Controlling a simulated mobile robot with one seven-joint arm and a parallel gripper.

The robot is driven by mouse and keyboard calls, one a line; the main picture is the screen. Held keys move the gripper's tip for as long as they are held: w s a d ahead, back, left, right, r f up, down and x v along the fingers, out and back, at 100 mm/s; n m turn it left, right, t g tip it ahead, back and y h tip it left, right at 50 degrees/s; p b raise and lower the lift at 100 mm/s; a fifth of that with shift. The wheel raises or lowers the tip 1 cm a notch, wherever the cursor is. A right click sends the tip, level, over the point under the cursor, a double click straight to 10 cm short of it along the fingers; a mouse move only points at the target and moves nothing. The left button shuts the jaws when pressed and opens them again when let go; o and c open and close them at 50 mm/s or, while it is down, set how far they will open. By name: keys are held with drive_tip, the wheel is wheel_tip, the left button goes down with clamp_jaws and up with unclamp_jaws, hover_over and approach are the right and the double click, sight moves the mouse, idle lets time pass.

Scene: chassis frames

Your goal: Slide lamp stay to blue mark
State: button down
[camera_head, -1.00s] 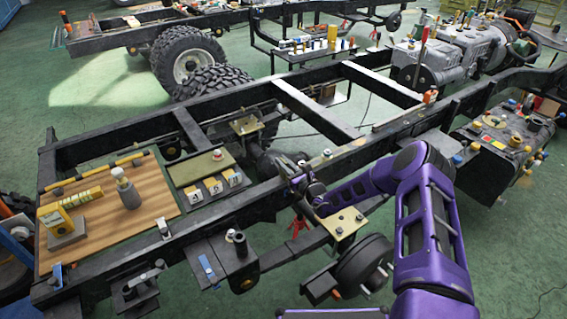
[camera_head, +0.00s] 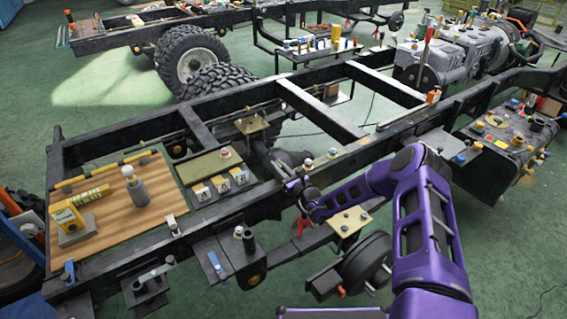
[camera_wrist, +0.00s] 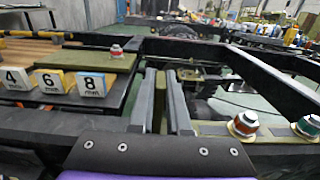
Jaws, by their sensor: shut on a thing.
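My gripper (camera_head: 297,187) is over the near black rail of the truck frame in the head view. In the wrist view its two grey fingers (camera_wrist: 162,98) point away from me, with an upright olive strip (camera_wrist: 175,102) between them. I take this strip to be the lamp stay; the fingers hide most of it. In the head view the arm covers what the gripper holds. A red-banded knob (camera_wrist: 243,124) and a green-banded knob (camera_wrist: 309,126) stand on the rail to the right of the fingers. I cannot make out a blue mark with certainty.
To the left of the fingers are number blocks marked 4, 6 and 8 (camera_wrist: 90,84) and an olive panel (camera_wrist: 85,60) with a red-topped knob (camera_wrist: 117,51). A wooden board (camera_head: 110,225) lies on the frame's left end. A dark crossmember (camera_head: 312,110) spans the frame.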

drive_tip(key=shift+s+a, duration=0.55)
drive_tip(key=shift+a, duration=0.25)
drive_tip(key=shift+w+d, duration=0.1)
drive_tip(key=c, duration=0.9)
unclamp_jaws()
drive_tip(key=v, duration=1.7)
drive_tip(key=shift+d+p, duration=0.25)
drive_tip(key=shift+p, duration=0.15)
drive_tip(key=shift+a, duration=0.1)
